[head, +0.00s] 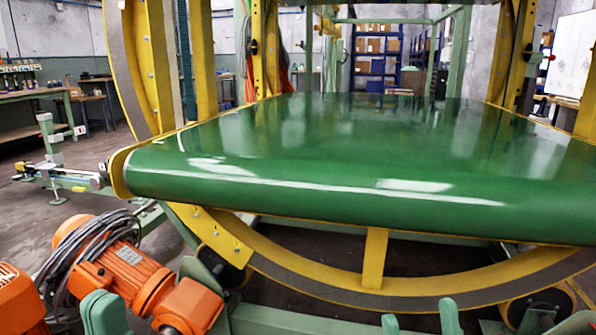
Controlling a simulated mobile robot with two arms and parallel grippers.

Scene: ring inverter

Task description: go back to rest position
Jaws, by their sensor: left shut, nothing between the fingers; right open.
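My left gripper (104,308) shows at the bottom left edge as a green fingertip shape, shut and empty. It is in front of the orange motor. My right gripper (420,316) shows at the bottom edge, right of the middle, with two green fingertips apart and nothing between them. Both are below the front of the green conveyor belt (330,170) in the picture and touch nothing that I can make out. The rest of both arms is out of view.
A yellow ring frame (375,262) surrounds the belt. An orange motor (130,270) with a coiled grey cable (70,255) is at the lower left. A workbench (35,95) stands at the far left, and shelves with boxes (376,50) are at the back. Grey floor shows at the left.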

